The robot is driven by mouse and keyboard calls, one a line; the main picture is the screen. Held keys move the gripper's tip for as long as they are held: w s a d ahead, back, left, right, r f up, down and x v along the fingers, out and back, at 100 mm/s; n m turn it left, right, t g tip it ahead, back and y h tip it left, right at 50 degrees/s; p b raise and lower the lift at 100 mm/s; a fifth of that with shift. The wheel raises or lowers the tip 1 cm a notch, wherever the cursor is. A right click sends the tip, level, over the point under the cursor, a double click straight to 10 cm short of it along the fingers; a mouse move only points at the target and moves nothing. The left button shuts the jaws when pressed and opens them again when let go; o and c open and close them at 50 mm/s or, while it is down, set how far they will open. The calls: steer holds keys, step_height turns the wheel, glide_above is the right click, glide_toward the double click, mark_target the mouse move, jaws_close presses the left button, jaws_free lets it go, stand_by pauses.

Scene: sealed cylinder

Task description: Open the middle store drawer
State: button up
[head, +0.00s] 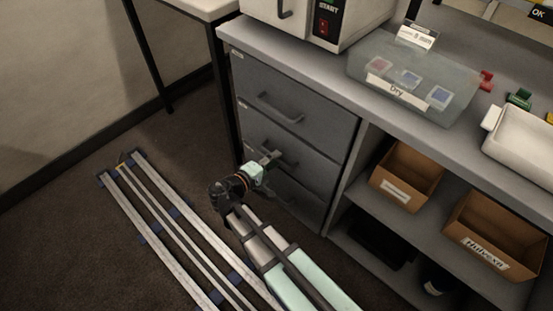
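The grey drawer unit stands under the left end of the counter. The middle store drawer (312,163) sits below the top drawer (318,113) and looks closed, its front flush with the others. My gripper (272,157) is at the middle drawer's front, at its handle, which it partly hides. I cannot tell whether the fingers touch or hold the handle, or whether they are open. My arm reaches in from the lower right and covers part of the bottom drawer.
Open shelves to the right hold cardboard boxes (407,177). A translucent box labelled Dry (443,109) and a white device with a START button (305,22) stand on the counter (335,70). A thin-legged table (203,9) stands left. Floor rails run at lower left.

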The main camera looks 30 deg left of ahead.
steer(key=shift+x, duration=0.95)
jaws_close()
steer(key=shift+s, duration=0.15)
